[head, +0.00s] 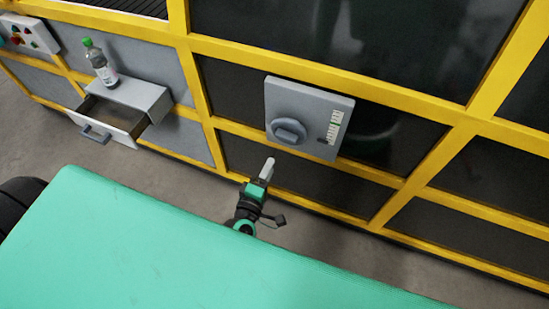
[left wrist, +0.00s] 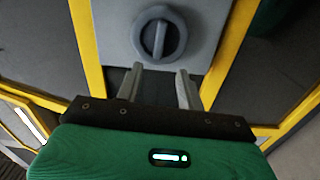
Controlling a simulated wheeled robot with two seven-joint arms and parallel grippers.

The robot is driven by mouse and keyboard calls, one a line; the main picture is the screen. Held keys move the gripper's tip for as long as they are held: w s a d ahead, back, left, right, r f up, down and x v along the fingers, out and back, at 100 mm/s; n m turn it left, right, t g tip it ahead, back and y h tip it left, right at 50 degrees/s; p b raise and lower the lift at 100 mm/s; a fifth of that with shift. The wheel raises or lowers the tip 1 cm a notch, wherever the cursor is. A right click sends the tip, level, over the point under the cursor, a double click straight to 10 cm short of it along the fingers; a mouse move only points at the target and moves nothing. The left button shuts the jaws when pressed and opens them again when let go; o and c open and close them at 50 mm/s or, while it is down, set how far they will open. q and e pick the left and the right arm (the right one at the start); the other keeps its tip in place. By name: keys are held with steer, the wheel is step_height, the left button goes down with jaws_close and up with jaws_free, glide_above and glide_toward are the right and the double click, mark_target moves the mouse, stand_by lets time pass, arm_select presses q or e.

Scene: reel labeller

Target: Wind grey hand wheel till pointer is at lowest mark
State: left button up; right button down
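The grey hand wheel (head: 288,131) sits on a light grey panel (head: 308,98) on the yellow-framed machine. A scale with a pointer (head: 334,128) is to the right of the wheel; the pointer's exact mark is too small to read. In the left wrist view the wheel (left wrist: 159,37) shows a raised bar across its middle, standing roughly upright. My left gripper (head: 267,168) is below and in front of the wheel, apart from it. In the left wrist view its two fingers (left wrist: 158,80) are spread with nothing between them. My right gripper is not in view.
An open drawer (head: 112,118) juts out at the left, with a bottle (head: 100,62) standing on top of its housing. A control box with buttons (head: 25,35) is at the far left. Yellow frame bars (head: 420,165) surround the dark panels.

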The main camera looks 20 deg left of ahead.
arm_select(q)
steer(key=s, duration=0.2)
steer(key=shift+s, duration=0.4)
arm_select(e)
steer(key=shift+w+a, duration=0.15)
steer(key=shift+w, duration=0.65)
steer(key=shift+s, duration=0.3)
